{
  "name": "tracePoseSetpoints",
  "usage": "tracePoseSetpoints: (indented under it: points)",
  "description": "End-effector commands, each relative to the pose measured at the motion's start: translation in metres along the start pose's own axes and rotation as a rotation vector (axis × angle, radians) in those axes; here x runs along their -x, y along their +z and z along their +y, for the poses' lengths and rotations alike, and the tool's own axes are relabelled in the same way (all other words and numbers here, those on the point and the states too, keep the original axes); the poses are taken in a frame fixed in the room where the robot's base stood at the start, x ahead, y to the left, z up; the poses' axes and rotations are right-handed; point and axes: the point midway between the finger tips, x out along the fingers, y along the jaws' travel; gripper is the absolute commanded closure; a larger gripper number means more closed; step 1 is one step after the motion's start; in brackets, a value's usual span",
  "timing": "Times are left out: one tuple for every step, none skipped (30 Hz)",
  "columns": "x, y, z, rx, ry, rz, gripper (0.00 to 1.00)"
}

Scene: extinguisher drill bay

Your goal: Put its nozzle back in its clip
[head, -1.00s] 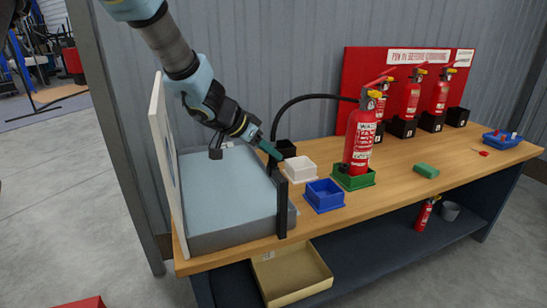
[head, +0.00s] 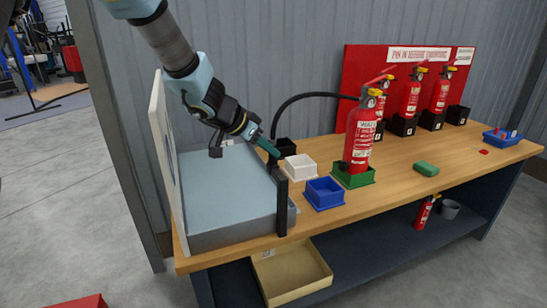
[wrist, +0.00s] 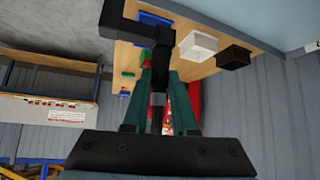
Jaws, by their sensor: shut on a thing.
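The fire extinguisher (head: 358,148) stands upright in a green tray (head: 352,181) on the bench. Its black hose (head: 305,97) arches left and comes down at my gripper (head: 271,149). My gripper's teal fingers are shut on the dark nozzle (wrist: 158,104), seen between them in the wrist view. Just below and beyond the fingertips is the top of a black post (head: 282,208) at the bench's front edge; the wrist view shows a black T-shaped piece there (wrist: 150,35). I cannot tell whether the nozzle touches it. A small black fitting (head: 345,167) sits low on the extinguisher's left side.
More extinguishers (head: 411,97) stand at the red backboard.

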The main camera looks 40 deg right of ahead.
Motion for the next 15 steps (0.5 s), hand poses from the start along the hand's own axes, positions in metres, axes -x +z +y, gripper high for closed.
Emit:
tracePoseSetpoints:
  points:
    - [0.000,0.000,0.000,0.000,0.000,0.001,1.00]
    - [0.000,-0.001,0.000,0.000,0.000,0.001,1.00]
    - [0.000,-0.001,0.000,0.000,0.000,0.001,1.00]
    - [0.001,-0.001,0.000,0.000,0.000,0.001,1.00]
    - [0.001,-0.001,0.000,0.000,0.000,0.001,1.00]
    - [0.002,-0.002,0.000,0.000,0.000,0.001,1.00]
    - [0.003,-0.003,0.000,0.000,0.000,0.001,1.00]
    - [0.004,-0.004,0.000,0.000,0.000,0.001,1.00]
    - [0.005,-0.005,0.000,0.000,0.000,0.001,1.00]
    - [0.006,-0.006,0.000,0.000,0.000,0.001,1.00]
    - [0.007,-0.007,0.000,0.000,0.000,0.001,1.00]
    - [0.008,-0.008,0.000,0.000,0.000,0.001,1.00]
    - [0.009,-0.009,0.000,0.000,0.000,0.000,1.00]
    - [0.009,-0.009,0.000,0.000,0.000,0.000,1.00]
    - [0.010,-0.010,0.000,0.000,0.000,0.000,1.00]
